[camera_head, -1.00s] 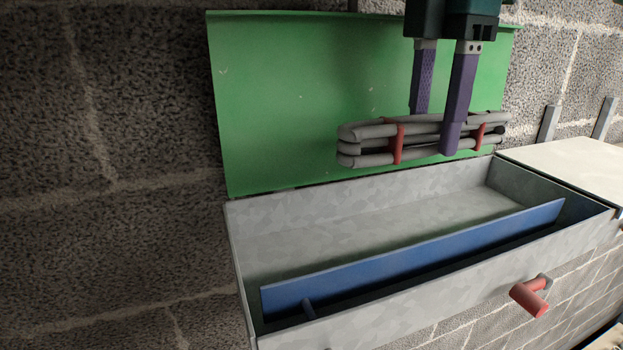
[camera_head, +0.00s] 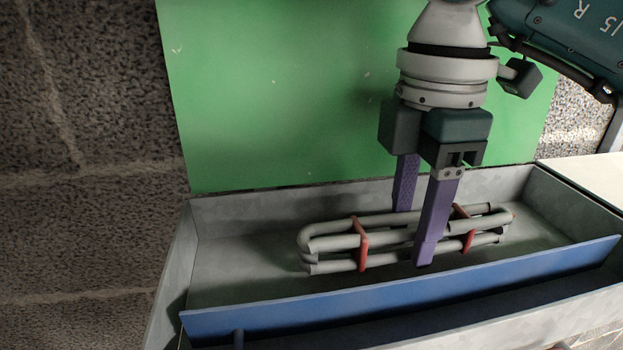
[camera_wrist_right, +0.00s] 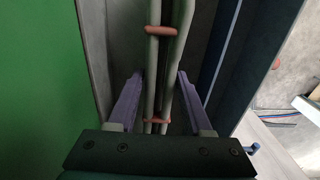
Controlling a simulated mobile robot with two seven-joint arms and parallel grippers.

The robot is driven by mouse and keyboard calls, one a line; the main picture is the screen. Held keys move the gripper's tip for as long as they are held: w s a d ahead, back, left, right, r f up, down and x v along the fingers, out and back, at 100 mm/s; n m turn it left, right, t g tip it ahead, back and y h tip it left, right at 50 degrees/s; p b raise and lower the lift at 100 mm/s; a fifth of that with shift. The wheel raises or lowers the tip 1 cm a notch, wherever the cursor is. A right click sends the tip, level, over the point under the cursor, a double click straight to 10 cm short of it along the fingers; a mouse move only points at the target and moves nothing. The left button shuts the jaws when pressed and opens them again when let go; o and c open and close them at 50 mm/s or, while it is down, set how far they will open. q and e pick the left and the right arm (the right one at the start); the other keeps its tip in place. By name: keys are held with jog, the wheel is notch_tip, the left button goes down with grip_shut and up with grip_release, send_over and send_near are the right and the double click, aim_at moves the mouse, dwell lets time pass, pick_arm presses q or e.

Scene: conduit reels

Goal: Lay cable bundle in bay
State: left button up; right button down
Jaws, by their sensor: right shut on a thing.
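The grey cable bundle (camera_head: 335,243), a flattened coil with red ties, is in my right gripper (camera_head: 415,235) in the head view. The two purple fingers straddle its middle, one behind and one in front. The bundle is inside the grey metal box, over the rear bay (camera_head: 225,262) behind the blue divider (camera_head: 400,292). I cannot tell whether it touches the floor. In the right wrist view the bundle (camera_wrist_right: 152,75) runs lengthwise between the fingers (camera_wrist_right: 155,100), with the divider (camera_wrist_right: 222,55) to its right. My left gripper is not in view.
The open green lid (camera_head: 270,90) stands up behind the box. A narrower front bay lies between the divider and the front wall. A pale surface (camera_head: 590,177) adjoins the box at right. A rough block wall (camera_head: 80,150) fills the left.

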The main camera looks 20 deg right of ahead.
aim_at(414, 218)
jog(key=shift+f+b, duration=0.45)
jog(key=shift+f, duration=0.15)
jog(key=shift+c, duration=1.6)
grip_release()
jog(key=shift+r, duration=0.1)
jog(key=shift+r+p, duration=0.35)
jog(key=shift+p, duration=0.05)
jog(key=shift+r+p, duration=0.5)
jog(key=shift+r, duration=0.1)
jog(key=shift+w+r+b, duration=0.1)
jog(key=shift+r+b, duration=0.15)
jog(key=shift+b, duration=0.7)
notch_tip(414, 218, up, 11)
jog(key=b, duration=0.1)
jog(key=shift+f, duration=0.15)
